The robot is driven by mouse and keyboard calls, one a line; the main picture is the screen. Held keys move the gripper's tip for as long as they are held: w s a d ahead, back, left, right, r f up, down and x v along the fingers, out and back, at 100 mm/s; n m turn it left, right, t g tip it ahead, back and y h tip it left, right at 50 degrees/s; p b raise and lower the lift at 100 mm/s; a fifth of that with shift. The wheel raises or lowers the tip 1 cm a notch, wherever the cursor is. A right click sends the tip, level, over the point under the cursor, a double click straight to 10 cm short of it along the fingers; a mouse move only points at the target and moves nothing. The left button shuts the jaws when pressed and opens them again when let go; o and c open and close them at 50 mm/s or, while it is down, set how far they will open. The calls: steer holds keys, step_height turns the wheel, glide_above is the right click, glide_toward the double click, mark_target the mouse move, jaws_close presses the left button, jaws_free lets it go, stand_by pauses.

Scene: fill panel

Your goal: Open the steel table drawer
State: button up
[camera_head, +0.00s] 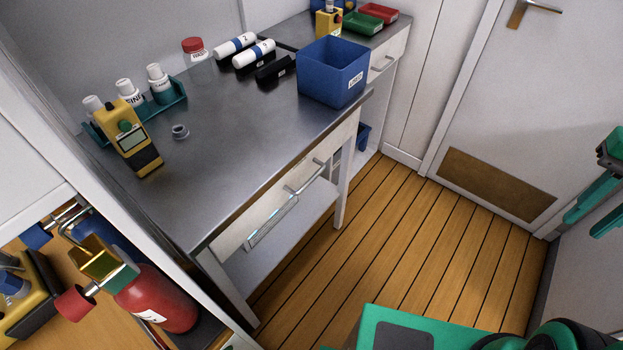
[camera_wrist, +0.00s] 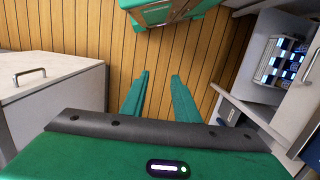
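The steel table (camera_head: 228,125) stands in the middle of the head view, with a grey metal top. Its white drawer (camera_head: 262,218) is under the front edge and looks shut, its front close to flush with the frame. A bar handle (camera_head: 305,177) and a label holder (camera_head: 272,222) are on the drawer front. My gripper (camera_head: 581,226) is at the far right of the head view, well away from the handle. In the wrist view my gripper (camera_wrist: 160,75) shows two green fingers spread apart with nothing between them.
A blue bin (camera_head: 334,73), bottles and a yellow meter (camera_head: 130,140) stand on the tabletop. A red extinguisher (camera_head: 160,300) is at lower left. The wood floor (camera_head: 390,235) before the drawer is clear. A white door (camera_head: 520,100) is at right. A white cabinet (camera_wrist: 60,105) shows in the wrist view.

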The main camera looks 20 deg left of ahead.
steer(key=w+a+f+n+g+y, duration=0.1)
steer(key=w+a+f+n, duration=0.1)
steer(key=w+a, duration=0.25)
steer(key=w+a+f+n+g, duration=0.1)
steer(key=w+a+f, duration=0.2)
steer(key=w+a, duration=0.15)
steer(key=n+g+y, duration=0.8)
steer(key=g+y, duration=0.1)
steer(key=y, duration=0.2)
glide_toward(311, 179)
steer(key=x, duration=1)
steer(key=shift+f, duration=0.35)
jaws_close()
